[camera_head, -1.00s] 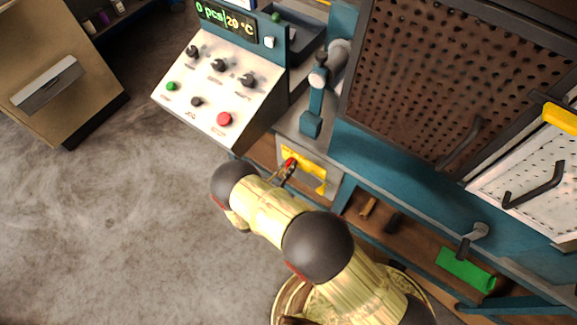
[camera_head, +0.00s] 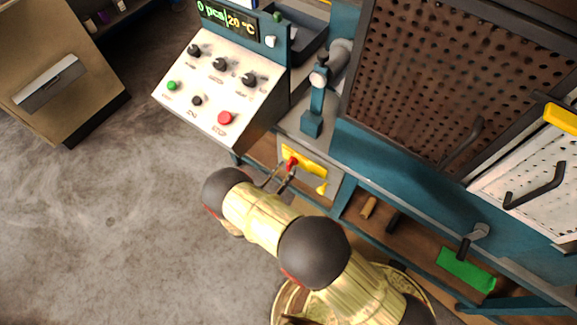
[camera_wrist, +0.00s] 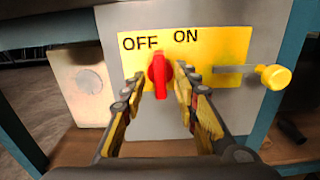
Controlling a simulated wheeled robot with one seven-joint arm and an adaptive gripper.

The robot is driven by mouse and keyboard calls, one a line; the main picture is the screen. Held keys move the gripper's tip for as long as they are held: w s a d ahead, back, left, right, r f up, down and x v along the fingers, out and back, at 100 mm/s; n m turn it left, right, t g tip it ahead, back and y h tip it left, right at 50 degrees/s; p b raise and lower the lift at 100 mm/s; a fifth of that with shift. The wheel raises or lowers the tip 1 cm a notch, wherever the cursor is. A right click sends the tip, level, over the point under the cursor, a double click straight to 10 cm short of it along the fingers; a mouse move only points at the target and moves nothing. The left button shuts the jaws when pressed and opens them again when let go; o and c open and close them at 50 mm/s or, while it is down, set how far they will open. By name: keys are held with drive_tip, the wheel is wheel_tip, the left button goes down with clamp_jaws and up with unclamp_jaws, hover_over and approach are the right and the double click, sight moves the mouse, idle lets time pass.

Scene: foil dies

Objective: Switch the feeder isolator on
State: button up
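The feeder isolator is a red rotary handle (camera_wrist: 158,76) on a yellow plate (camera_wrist: 225,50) marked OFF and ON. The handle stands nearly upright, with OFF at its upper left and ON at its upper right. In the head view the red handle (camera_head: 292,163) shows on the yellow plate on the grey box under the bench. My gripper (camera_wrist: 160,88) is open, with one finger on each side of the handle in the wrist view. I cannot tell whether either finger touches it. The fingers (camera_head: 279,178) also show spread in the head view.
A yellow-knobbed lever (camera_wrist: 275,76) sticks out at the plate's right. A sloped control panel (camera_head: 215,90) with knobs and a red stop button (camera_head: 225,118) stands up and left. A shelf with a green-headed tool (camera_head: 465,270) lies right.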

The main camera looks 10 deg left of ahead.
drive_tip(key=v, duration=0.9)
drive_tip(key=shift+s, duration=0.1)
